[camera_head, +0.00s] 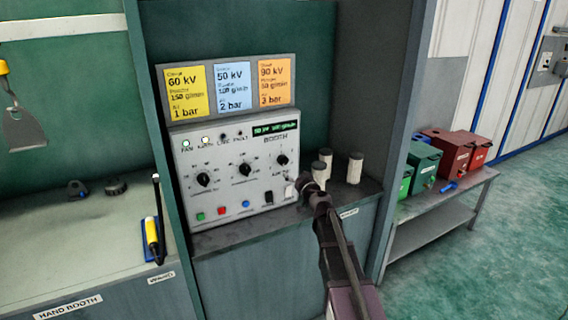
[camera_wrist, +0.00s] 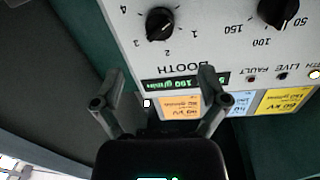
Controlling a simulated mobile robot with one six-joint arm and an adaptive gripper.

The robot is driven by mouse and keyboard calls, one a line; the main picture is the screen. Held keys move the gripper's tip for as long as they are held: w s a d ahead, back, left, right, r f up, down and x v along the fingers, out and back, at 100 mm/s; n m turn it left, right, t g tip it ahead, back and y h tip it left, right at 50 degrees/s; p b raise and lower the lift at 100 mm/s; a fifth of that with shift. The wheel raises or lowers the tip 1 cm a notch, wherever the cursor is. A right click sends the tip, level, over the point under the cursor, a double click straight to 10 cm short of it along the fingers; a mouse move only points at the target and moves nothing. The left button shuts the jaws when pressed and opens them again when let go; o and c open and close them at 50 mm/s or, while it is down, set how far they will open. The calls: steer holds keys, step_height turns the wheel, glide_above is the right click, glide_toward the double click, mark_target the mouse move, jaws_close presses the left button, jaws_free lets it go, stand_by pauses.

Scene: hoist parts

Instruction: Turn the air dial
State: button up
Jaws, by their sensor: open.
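The air dial (camera_head: 281,160) is the black knob at the upper right of the grey booth panel (camera_head: 225,180), under the word BOOTH. In the wrist view, which is upside down, the air dial (camera_wrist: 160,23) sits near the top with a scale of small numbers around it. Its white pointer mark is small, and I cannot read its setting surely. My gripper (camera_wrist: 161,72) is open and empty, with its two fingers apart and the dial beyond their tips. In the head view, my gripper (camera_head: 305,184) is by the panel's lower right corner, below the dial.
Two other dials (camera_head: 204,179) (camera_head: 244,170) and coloured buttons share the panel. Three cards, yellow (camera_head: 186,92), blue (camera_head: 233,87) and orange (camera_head: 273,82), stand above it. Pale cylinders (camera_head: 355,168) stand right of the panel near my arm. The booth's side wall bounds the right.

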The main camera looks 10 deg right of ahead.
mark_target(285, 163)
steer(key=x, duration=1)
steer(key=shift+a, duration=0.1)
steer(key=shift+c, duration=0.2)
steer(key=c, duration=1.1)
